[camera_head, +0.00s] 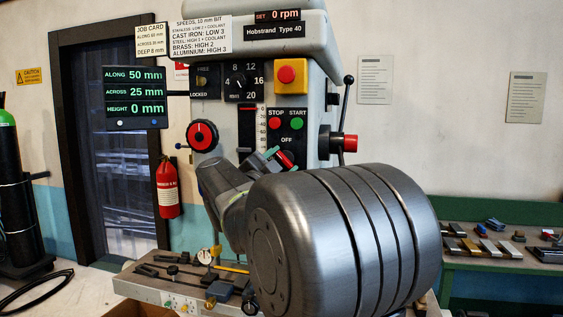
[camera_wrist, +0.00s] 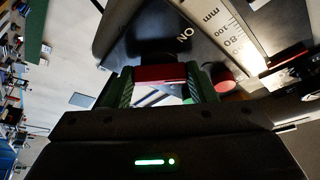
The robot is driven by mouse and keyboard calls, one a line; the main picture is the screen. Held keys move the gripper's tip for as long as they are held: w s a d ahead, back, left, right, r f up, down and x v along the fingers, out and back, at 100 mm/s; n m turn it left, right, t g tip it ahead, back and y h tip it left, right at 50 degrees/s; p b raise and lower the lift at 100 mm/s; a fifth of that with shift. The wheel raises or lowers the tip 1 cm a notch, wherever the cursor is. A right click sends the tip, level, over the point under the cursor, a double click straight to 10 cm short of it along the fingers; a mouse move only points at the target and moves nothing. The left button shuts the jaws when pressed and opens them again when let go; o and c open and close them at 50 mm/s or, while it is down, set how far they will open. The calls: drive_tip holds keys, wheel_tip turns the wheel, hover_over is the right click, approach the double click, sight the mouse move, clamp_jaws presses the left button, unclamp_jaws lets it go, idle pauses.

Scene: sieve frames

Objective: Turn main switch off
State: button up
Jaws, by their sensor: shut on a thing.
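The main switch (camera_head: 285,159) is a red handle on the front of the grey drilling machine, just under the word OFF. My gripper (camera_head: 279,158) is at it, its green-lined fingers shut on the red handle. In the wrist view the red handle of the main switch (camera_wrist: 160,75) sits between the two green fingers of my gripper (camera_wrist: 161,88), with the word ON near it on the dark plate. The handle looks tilted in the head view, but my gripper partly hides it, so its exact setting cannot be told. The speed display (camera_head: 277,15) reads 0 rpm.
The red STOP button (camera_head: 275,124) and green START button (camera_head: 297,123) are close above the switch. A yellow-based emergency button (camera_head: 286,74) is higher up. A lever with a red hub (camera_head: 350,143) stands at the right. The machine table (camera_head: 150,287) holds small tools.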

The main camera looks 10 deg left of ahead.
drive_tip(key=m+g, duration=0.1)
drive_tip(key=m, duration=0.1)
drive_tip(key=m+p, duration=0.1)
drive_tip(key=m, duration=0.1)
drive_tip(key=m+g+h, duration=0.1)
drive_tip(key=m, duration=0.1)
drive_tip(key=shift+r+g+p, duration=0.25)
drive_tip(key=shift+g+p, duration=0.05)
drive_tip(key=shift+p, duration=0.1)
drive_tip(key=shift+a+m+g+p, duration=0.1)
drive_tip(key=shift+m+g+p, duration=0.5)
drive_tip(key=shift+m, duration=1.1)
drive_tip(key=o, duration=1)
drive_tip(key=shift+s, duration=0.1)
drive_tip(key=b+v, duration=0.3)
drive_tip(key=v, duration=1)
drive_tip(key=shift+s+a, duration=0.1)
drive_tip(key=shift+s, duration=0.2)
